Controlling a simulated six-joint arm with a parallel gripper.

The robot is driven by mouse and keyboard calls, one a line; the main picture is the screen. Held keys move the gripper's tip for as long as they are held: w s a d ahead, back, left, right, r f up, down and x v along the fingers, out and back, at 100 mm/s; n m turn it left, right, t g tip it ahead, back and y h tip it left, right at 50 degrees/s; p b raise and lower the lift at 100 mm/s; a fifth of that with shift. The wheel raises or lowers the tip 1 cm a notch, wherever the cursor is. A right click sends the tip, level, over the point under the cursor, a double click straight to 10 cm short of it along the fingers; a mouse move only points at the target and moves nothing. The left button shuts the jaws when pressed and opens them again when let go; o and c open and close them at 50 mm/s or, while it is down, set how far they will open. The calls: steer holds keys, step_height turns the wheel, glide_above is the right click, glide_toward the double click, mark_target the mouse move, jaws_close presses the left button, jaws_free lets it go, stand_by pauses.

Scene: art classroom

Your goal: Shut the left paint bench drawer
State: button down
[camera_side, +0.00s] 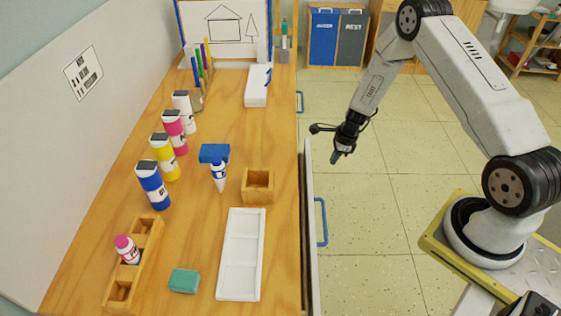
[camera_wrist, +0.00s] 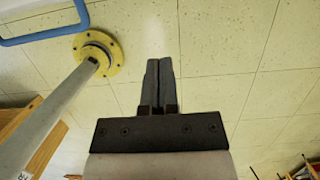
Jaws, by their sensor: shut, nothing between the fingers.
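The near bench drawer (camera_side: 310,235) stands partly out from the bench's right side, its pale front edge and a dark gap showing in the side view. Its blue handle (camera_side: 322,222) faces the aisle. My gripper (camera_side: 336,158) is shut and empty, pointing down on the aisle side, near the far end of this drawer front. I cannot tell from the side view whether it touches the front. In the wrist view my shut fingers (camera_wrist: 158,85) are over the tiled floor, and a blue handle (camera_wrist: 45,30) shows at the upper left. The drawer's inside is mostly hidden.
A second blue handle (camera_side: 300,102) is farther along the bench. Paint bottles (camera_side: 153,186), a white palette (camera_side: 241,254) and a wooden box (camera_side: 257,186) stand on the bench. A grey pole with a yellow flange (camera_wrist: 97,52) shows in the wrist view. The aisle floor is clear.

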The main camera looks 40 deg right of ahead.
steer(key=shift+v, duration=1.25)
steer(key=shift+s, duration=0.1)
steer(key=shift+s+a, duration=0.45)
steer(key=shift+s, duration=0.35)
steer(key=shift+f, duration=0.15)
